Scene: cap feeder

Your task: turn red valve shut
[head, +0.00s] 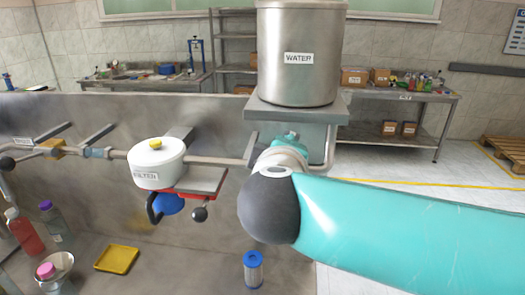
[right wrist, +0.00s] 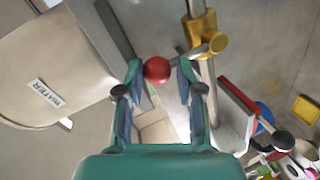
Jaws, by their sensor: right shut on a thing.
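In the right wrist view my right gripper (right wrist: 160,72) has its two fingers on either side of the red valve's ball knob (right wrist: 156,69) and is shut on it. The brass-yellow valve body (right wrist: 206,38) sits on a metal pipe just beyond the right finger. A grey lever part points from the valve body toward the knob, and that finger partly covers it. In the head view my right arm comes in from the right and hides the valve and most of the gripper. My left gripper is not in view.
A steel WATER tank (head: 298,70) stands on a shelf above the arm. A white FILTER housing (head: 156,165) sits left on the same pipe, above a red bracket (head: 200,194). A blue-capped cartridge (head: 253,272), a yellow tray (head: 116,260) and bottles stand on the bench.

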